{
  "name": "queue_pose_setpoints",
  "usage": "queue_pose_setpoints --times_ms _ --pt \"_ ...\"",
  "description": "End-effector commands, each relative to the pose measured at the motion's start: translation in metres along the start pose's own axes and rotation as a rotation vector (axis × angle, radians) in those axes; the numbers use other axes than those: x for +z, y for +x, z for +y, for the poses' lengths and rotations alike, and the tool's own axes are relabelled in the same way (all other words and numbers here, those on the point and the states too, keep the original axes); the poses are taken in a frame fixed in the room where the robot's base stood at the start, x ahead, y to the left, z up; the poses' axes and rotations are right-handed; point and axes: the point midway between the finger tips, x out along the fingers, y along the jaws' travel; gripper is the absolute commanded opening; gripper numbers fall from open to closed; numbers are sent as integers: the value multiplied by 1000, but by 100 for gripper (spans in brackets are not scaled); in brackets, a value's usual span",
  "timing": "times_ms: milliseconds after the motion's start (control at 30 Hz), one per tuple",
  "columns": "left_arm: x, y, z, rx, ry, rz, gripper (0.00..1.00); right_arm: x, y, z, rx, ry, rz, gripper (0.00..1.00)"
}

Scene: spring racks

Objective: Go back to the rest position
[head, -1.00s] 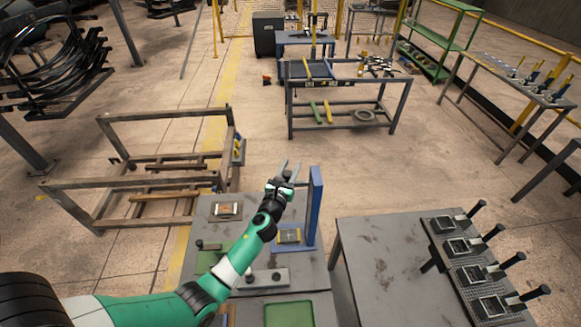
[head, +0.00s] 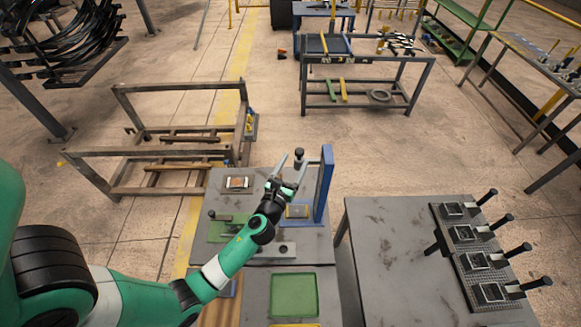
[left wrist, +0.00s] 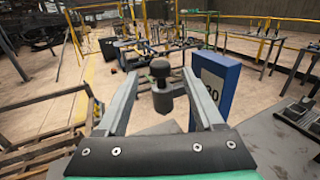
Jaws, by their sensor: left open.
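My left gripper (head: 292,165) is open and empty. It hangs over the far end of the grey worktable (head: 226,208), left of an upright blue panel (head: 325,186). In the left wrist view its two fingers (left wrist: 160,80) are spread wide. A black knob on a metal stem (left wrist: 160,90) shows between them there, and in the head view it stands just beyond the fingertips (head: 299,155). I cannot tell how far apart they are, and no contact shows. My right gripper is in neither view.
A green tray (head: 293,296) lies at the near end of the worktable. To the right a second table (head: 385,245) carries a rack of black-handled clamps (head: 484,262). A brown metal frame (head: 170,192) stands to the left. Open floor (head: 400,150) lies beyond.

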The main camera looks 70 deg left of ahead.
Motion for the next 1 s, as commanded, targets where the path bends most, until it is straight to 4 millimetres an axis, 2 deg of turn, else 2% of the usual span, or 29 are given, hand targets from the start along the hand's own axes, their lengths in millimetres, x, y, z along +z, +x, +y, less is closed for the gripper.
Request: queue_pose_setpoints --times_ms 100,233,833,933,1000 --pt "-1 -21 -1 -2 0 1 69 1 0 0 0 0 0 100" --pt "0 -31 0 0 0 0 69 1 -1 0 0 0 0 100" --pt "1 -32 -2 -4 0 -1 69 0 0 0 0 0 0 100" --pt "16 -28 -18 -32 -12 -27 69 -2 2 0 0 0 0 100" --pt "45 -19 -39 -64 -37 -77 69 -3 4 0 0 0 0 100"
